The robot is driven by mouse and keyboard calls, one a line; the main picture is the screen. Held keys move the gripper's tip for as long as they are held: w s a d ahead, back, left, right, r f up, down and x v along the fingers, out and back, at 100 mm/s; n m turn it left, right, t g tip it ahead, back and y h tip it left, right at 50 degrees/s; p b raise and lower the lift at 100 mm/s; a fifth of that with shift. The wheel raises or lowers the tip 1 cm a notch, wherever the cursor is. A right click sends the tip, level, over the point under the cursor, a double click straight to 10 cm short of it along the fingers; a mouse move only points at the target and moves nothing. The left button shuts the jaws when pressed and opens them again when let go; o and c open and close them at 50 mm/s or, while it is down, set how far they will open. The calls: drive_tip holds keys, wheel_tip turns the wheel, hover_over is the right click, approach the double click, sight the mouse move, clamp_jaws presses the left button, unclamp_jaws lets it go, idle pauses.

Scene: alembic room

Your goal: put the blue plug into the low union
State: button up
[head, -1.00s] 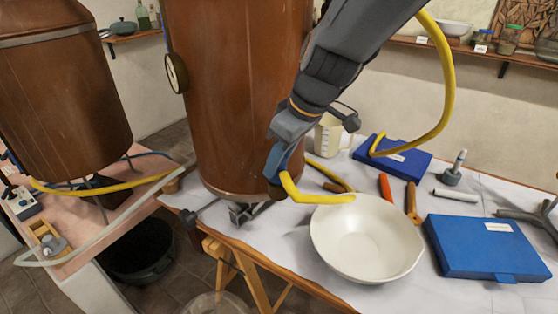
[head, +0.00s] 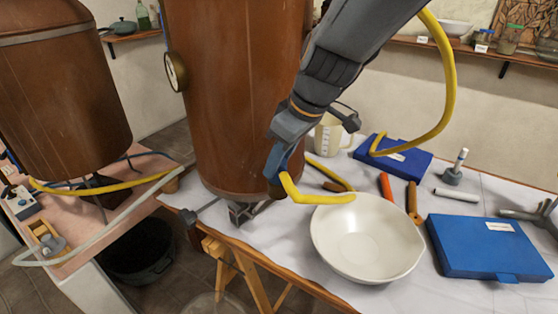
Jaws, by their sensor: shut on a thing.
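My gripper (head: 279,165) is low at the right front of the big copper vessel (head: 235,95). It is shut on a blue piece (head: 275,160), which looks like the blue plug at the end of a bent yellow hose (head: 315,198). The fingers hide most of the plug. The hose runs right from just below the gripper to the white bowl's rim. A small grey metal fitting (head: 240,213) sits under the vessel's bottom edge, left of my gripper and apart from it. I cannot tell whether it is the low union.
A white bowl (head: 335,240) stands close to the right below the gripper. Blue cases (head: 480,262) (head: 415,165), a measuring jug (head: 328,135) and tools lie on the table. A dark bucket (head: 140,260) is on the floor. A second copper vessel (head: 60,100) stands left.

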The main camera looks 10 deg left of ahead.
drive_tip(key=o, duration=1.2)
drive_tip(key=shift+c, duration=0.2)
drive_tip(key=shift+r, duration=0.1)
drive_tip(key=shift+r+p, duration=2.25)
drive_tip(key=shift+r, duration=1.1)
drive_tip(key=s+d+f+m+h, duration=0.1)
drive_tip(key=s+d+f+m, duration=0.2)
drive_tip(key=d, duration=0.6)
drive_tip(key=s+d+f+m+h, duration=0.1)
drive_tip(key=s+d+f+m, duration=0.2)
drive_tip(key=d, duration=0.7)
drive_tip(key=s+d+f+m+h, duration=0.2)
drive_tip(key=s+d+f+m, duration=0.1)
drive_tip(key=d+f+m, duration=0.2)
drive_tip(key=d+m, duration=0.2)
drive_tip(key=d, duration=0.2)
drive_tip(key=shift+s+d+f+g, duration=0.25)
drive_tip(key=shift+g, duration=0.05)
